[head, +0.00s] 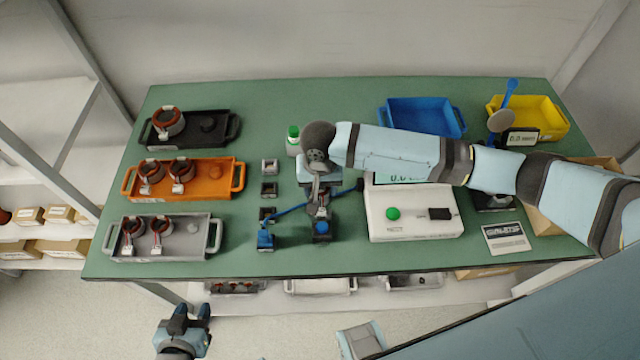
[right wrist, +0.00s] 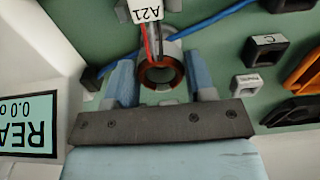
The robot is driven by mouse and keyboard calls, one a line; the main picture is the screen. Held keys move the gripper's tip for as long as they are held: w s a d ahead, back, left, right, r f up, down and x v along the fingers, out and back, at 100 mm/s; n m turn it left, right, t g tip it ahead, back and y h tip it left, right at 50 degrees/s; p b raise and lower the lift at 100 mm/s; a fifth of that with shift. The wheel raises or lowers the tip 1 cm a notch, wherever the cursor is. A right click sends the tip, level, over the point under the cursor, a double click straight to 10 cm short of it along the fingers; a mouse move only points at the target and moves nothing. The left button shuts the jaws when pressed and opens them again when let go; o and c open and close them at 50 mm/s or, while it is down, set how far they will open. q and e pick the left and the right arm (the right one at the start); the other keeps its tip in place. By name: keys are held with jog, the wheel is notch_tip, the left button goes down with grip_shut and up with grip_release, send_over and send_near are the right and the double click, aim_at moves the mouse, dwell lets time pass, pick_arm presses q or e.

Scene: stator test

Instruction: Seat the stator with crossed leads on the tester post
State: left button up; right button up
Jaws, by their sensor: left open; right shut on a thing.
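My right gripper (head: 320,192) is over the middle of the green table, left of the white tester (head: 415,212). In the right wrist view its fingers (right wrist: 161,84) are shut on a copper-wound stator (right wrist: 147,79). Red, black and white leads run from this stator to a white tag marked A21 (right wrist: 145,10); whether they cross is unclear. The tester post is mostly hidden, and I cannot tell if the stator is on it. Other stators lie in the black (head: 168,122), orange (head: 151,172) and grey (head: 133,230) trays. My left gripper (head: 190,312) is open and empty before the table's front edge.
Blue-ended clips (head: 265,240) with a blue cable lie left of the tester, near small labelled blocks (head: 269,167). A green-capped bottle (head: 293,138), a blue tray (head: 421,115) and a yellow tray (head: 545,117) stand farther back. My right arm crosses above the tester.

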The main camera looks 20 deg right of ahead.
jog(key=shift+f+p, duration=0.3)
jog(key=shift+p, duration=0.25)
jog(key=o, duration=1.1)
jog(key=shift+c, duration=0.2)
notch_tip(320, 180, up, 14)
jog(key=shift+f, duration=0.15)
dwell(0.3)
